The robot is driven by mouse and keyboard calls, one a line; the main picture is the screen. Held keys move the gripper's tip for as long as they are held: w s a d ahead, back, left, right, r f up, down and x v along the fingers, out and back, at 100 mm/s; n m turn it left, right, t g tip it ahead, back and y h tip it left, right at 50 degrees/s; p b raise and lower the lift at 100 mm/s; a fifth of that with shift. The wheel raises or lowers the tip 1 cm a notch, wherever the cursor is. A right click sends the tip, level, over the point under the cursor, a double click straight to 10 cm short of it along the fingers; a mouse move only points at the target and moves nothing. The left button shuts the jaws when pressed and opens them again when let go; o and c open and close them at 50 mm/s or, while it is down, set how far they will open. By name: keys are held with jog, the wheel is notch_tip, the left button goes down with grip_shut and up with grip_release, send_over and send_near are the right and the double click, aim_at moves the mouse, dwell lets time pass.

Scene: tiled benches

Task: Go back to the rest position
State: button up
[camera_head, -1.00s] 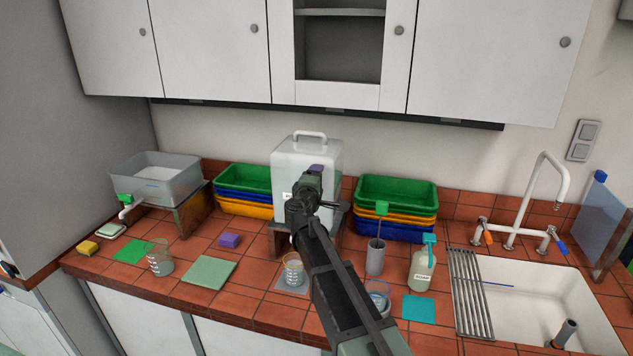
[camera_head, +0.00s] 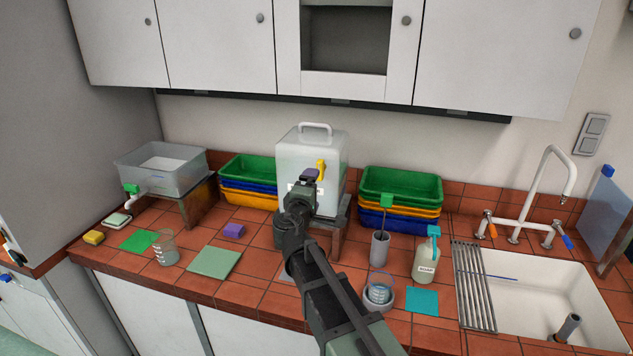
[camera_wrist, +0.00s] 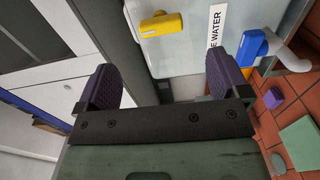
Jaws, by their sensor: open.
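My gripper (camera_head: 308,176) is raised in front of the white water container (camera_head: 311,150) on its stand, at the middle of the bench. In the wrist view, the two purple-padded fingers of my gripper (camera_wrist: 164,80) are wide apart with nothing between them. Beyond them is the container's face with a "WATER" label (camera_wrist: 217,28), partly cut off. A yellow handle (camera_wrist: 161,25) and a blue tap lever (camera_wrist: 249,47) show on it. The yellow handle also shows in the head view (camera_head: 320,169). My arm hides part of the bench below the container.
Left are a grey basin (camera_head: 165,183), a beaker (camera_head: 166,247) and a purple block (camera_head: 233,230). Right are stacked trays (camera_head: 398,190), a grey cylinder (camera_head: 380,248), a soap bottle (camera_head: 425,260), a beaker (camera_head: 379,290) and the sink (camera_head: 540,295). Wall cabinets (camera_head: 480,55) hang above.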

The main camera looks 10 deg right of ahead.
jog(key=shift+s, duration=0.2)
jog(key=s+d+f+m+g+y+b, duration=0.2)
jog(key=s+f+m+g+y, duration=0.2)
jog(key=s+f, duration=0.7)
jog(key=s+d+f+m+g+y+b, duration=0.2)
jog(key=s+f+m+g, duration=0.6)
jog(key=s, duration=0.8)
jog(key=shift+f+m+g+y, duration=0.3)
jog(key=shift+f+g+y, duration=0.85)
jog(key=shift+g, duration=0.95)
